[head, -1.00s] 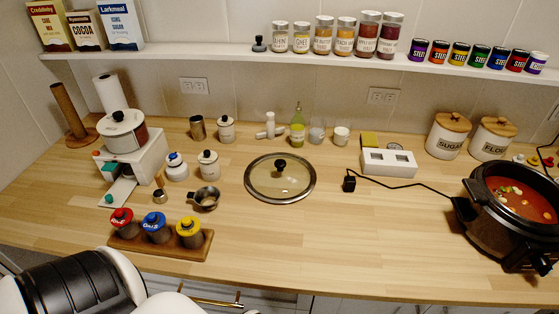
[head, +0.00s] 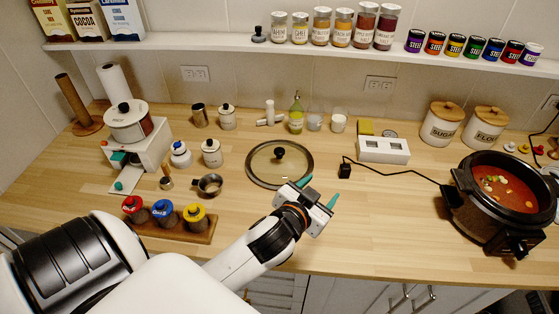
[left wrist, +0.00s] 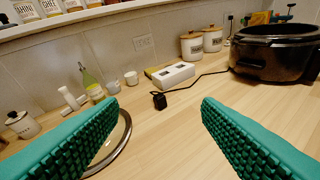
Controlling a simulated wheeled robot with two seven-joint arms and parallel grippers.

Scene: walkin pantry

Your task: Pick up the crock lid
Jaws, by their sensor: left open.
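The crock lid (head: 264,165) is a round glass lid with a metal rim and a black knob (head: 279,153). It lies flat on the wooden counter, in the middle of the head view. My left gripper (head: 319,191) is open and empty, just to the front right of the lid and apart from its knob. In the left wrist view its two green fingers (left wrist: 158,135) are spread wide, and part of the lid's rim (left wrist: 124,140) shows behind the left finger. The knob is hidden there. The crock (head: 468,207), a dark slow cooker with red soup, stands open at the right. My right gripper is not in view.
A white block-shaped appliance (head: 384,150) with a black plug and cord (head: 400,172) lies right of the lid. Bottles and cups, including a green bottle (head: 296,118), stand behind it. A rack of colored-lid jars (head: 205,231) is at front left. Counter between lid and crock is mostly clear.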

